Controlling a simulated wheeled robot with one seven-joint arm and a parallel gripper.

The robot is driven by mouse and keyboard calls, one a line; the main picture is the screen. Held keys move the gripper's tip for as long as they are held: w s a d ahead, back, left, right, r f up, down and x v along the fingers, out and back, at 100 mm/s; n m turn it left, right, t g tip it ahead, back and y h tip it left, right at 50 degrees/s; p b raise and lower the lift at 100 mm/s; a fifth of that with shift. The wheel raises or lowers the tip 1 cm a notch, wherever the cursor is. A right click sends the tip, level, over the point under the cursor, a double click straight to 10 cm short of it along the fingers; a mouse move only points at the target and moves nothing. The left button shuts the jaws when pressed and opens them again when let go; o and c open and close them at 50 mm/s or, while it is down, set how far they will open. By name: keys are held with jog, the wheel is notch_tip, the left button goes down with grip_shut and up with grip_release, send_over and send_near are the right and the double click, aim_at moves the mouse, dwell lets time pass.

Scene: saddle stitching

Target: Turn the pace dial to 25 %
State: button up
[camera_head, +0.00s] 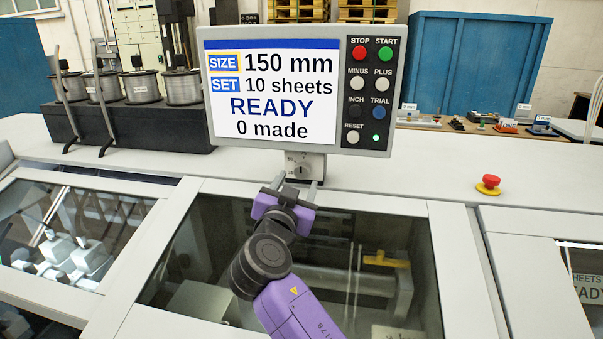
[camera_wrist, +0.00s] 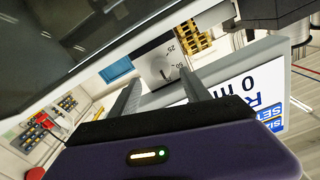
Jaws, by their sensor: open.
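The pace dial (camera_head: 303,171) is a small knob on a pale plate below the control screen. In the wrist view the dial (camera_wrist: 164,72) shows beyond the fingertips, with the marks 25 and 50 on its plate. Which mark it points to is too small to tell. My gripper (camera_head: 295,185) is purple with two grey fingers, held just in front of the plate. Its fingers (camera_wrist: 161,76) are open and apart, one on either side of the dial in the picture. I cannot tell whether they touch it.
The control panel (camera_head: 298,90) above reads 150 mm, 10 sheets, READY, 0 made, with buttons at its right. A red emergency stop (camera_head: 488,184) stands on the pale machine top to the right. Wire spools (camera_head: 142,86) are at the left. A glass cover (camera_head: 400,285) lies below my arm.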

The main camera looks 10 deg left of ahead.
aim_at(301, 173)
jog(key=shift+w+p, duration=0.4)
jog(key=shift+w, duration=1.95)
grip_shut()
